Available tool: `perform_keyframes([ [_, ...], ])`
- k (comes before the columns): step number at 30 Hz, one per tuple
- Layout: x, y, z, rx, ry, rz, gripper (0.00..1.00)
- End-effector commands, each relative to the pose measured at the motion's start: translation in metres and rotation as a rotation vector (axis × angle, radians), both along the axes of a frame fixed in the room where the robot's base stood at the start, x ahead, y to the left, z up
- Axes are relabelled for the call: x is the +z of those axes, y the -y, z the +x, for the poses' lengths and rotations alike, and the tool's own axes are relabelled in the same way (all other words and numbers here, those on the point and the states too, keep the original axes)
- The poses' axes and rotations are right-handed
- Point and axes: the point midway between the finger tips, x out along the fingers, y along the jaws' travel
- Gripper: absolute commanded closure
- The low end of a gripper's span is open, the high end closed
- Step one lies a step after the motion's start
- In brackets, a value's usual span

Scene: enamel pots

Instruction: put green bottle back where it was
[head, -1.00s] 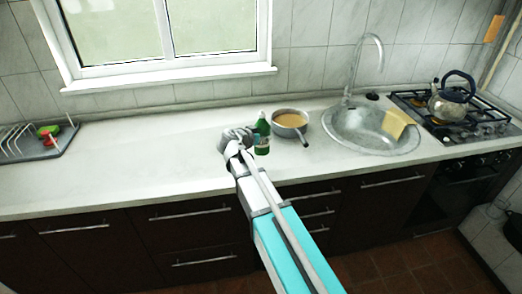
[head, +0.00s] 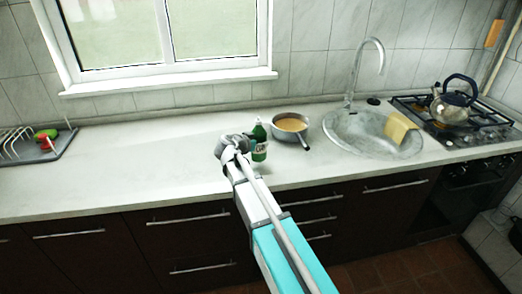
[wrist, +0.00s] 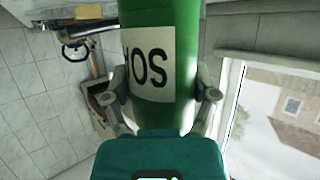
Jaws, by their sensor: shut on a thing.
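The green bottle (head: 259,143) has a white label and stands upright at the counter, just left of the pot, in the head view. Whether its base touches the counter I cannot tell. My gripper (head: 238,143) is at the bottle's left side. In the wrist view the bottle (wrist: 160,30) fills the middle, with dark letters on its label. My gripper (wrist: 165,100) is shut on it, one finger on each side. The bottle's lower part and cap are out of the wrist view.
A grey pot (head: 291,129) with brown contents stands close right of the bottle. Further right are the sink (head: 345,140) with a yellow cloth (head: 398,127) and a kettle (head: 452,105) on the stove. A dish rack (head: 30,150) is far left. The counter (head: 130,160) between is clear.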

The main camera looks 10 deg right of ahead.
Motion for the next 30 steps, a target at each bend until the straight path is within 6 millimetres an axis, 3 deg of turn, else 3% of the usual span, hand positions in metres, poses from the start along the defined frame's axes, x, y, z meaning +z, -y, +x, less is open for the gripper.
perform_keyframes([
  [9,-0.028,0.0,0.0,0.0,0.001,-0.001,0.86],
  [28,-0.034,0.0,0.0,0.0,0.001,-0.001,0.86],
  [29,-0.033,0.0,0.0,0.0,0.0,0.0,0.19],
  [30,-0.033,0.0,0.0,0.0,0.0,0.0,0.12],
])
